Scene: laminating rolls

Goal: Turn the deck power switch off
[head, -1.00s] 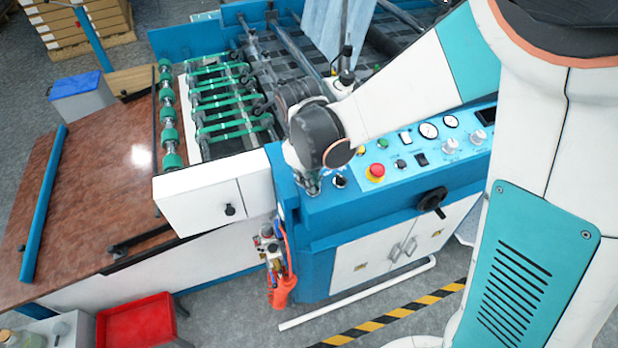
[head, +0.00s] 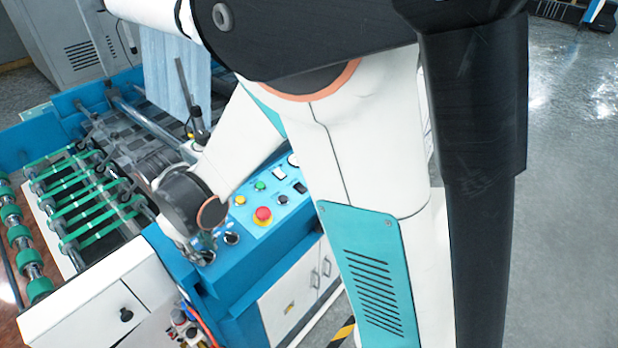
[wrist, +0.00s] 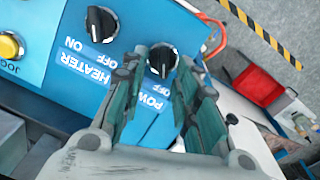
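The power switch (wrist: 162,58) is a black rotary knob on the blue deck panel, beside an upside-down "POWER" label in the wrist view. An "OFF" mark shows by it; its "ON" mark is hidden. I cannot tell for sure which way its pointer faces. My gripper (wrist: 160,66) is open, with one fingertip on either side of this knob in the picture. I cannot tell whether they touch it. In the head view my wrist hides most of the gripper at the panel's near left corner.
A similar heater knob (wrist: 100,23) sits close beside the power knob, with a yellow jog button (wrist: 9,46) beyond it. A red emergency stop (head: 263,214) and other buttons share the panel. A white drawer box (head: 85,305) and green rollers (head: 95,205) lie to the left.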

